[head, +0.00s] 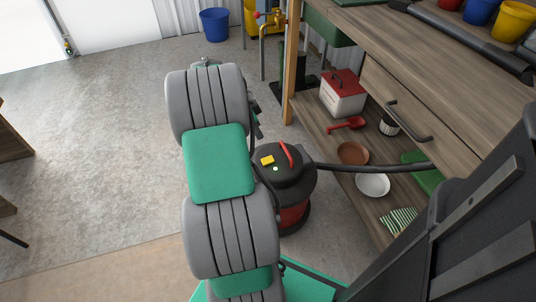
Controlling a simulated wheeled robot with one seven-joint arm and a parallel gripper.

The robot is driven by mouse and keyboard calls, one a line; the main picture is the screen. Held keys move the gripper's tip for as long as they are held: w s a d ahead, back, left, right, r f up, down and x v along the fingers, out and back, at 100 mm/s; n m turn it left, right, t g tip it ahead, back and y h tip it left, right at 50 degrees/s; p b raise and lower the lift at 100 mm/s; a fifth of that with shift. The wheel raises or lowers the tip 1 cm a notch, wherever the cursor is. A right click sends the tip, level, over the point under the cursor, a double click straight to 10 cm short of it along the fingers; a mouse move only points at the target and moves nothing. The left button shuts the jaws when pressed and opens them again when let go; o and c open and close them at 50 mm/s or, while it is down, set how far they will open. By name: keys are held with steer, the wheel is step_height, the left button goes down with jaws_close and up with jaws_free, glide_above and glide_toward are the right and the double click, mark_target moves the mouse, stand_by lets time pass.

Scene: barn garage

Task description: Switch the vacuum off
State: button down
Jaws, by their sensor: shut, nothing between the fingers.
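The vacuum (292,190) is a black and red canister standing upright on the floor near the workbench. On its black lid are a yellow patch (267,160), a small pale round spot (275,169) and a red handle-like bar (285,152). I cannot tell which of these is the switch or how it is set. The vacuum's left side is hidden behind my grey and green arm. My gripper (256,126) is mostly hidden by my arm; a dark part shows just behind and above the lid, seemingly apart from it. It is shut and empty.
A black hose (375,167) runs right from the vacuum across the workbench's lower shelf (345,185). The shelf holds a red and white box (342,94), a red scoop (346,124) and dishes. A blue bucket (215,24) stands behind.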

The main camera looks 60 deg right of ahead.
mark_target(271, 159)
steer(key=b+x, duration=0.1)
steer(key=x, duration=0.3)
steer(key=b+x, duration=0.2)
steer(key=x, duration=0.3)
steer(key=b+x, duration=0.2)
steer(key=x, duration=0.3)
steer(key=shift+w+a+f, duration=0.1)
steer(key=shift+w+a, duration=0.15)
steer(key=shift+w, duration=0.1)
steer(key=shift+w, duration=0.1)
